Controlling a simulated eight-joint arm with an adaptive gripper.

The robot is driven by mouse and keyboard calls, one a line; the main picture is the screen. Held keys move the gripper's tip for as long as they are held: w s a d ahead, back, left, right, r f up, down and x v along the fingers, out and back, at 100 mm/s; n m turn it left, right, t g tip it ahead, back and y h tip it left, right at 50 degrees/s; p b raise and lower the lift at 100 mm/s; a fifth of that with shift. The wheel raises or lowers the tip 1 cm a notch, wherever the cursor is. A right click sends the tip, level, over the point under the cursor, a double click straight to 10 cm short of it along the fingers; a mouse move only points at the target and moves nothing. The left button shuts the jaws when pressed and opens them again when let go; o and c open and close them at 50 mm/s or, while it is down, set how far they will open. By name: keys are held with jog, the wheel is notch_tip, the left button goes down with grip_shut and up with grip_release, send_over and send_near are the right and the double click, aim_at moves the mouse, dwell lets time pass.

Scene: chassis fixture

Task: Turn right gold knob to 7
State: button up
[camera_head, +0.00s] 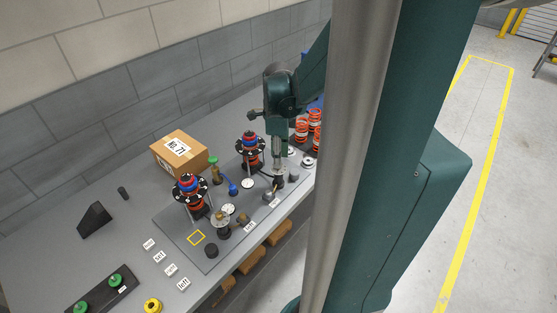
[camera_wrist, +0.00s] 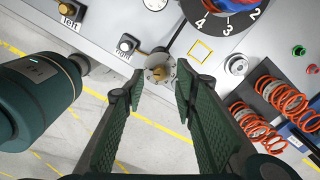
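The right gold knob (camera_wrist: 155,59), on a round silver base, shows in the wrist view just beyond and between my fingertips. My gripper (camera_wrist: 160,80) is open, with a finger on each side of the knob's base; I cannot tell whether they touch it. In the head view my gripper (camera_head: 279,178) points down at the right side of the grey panel (camera_head: 180,222), and hides most of that knob. The right numbered dial (camera_head: 250,148) stands behind it. In the wrist view this black dial (camera_wrist: 226,22) shows 4, 3 and 2, partly cut off. The left gold knob (camera_head: 221,217) stands apart, near the left dial (camera_head: 190,190).
A cardboard box (camera_head: 178,152) and a black wedge (camera_head: 95,220) are farther left.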

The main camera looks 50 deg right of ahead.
notch_tip(320, 180, up, 10)
jog(key=shift+f, duration=0.25)
dwell(0.3)
dwell(0.5)
jog(key=s+a+r+n+t+b, duration=0.1)
jog(key=a+n+t, duration=0.6)
jog(key=a+n, duration=2.2)
jog(key=shift+a+r, duration=0.4)
jog(key=shift+a, duration=2.6)
jog(key=shift+s, duration=0.1)
jog(key=shift+f+b, duration=0.65)
jog(key=shift+b, duration=0.1)
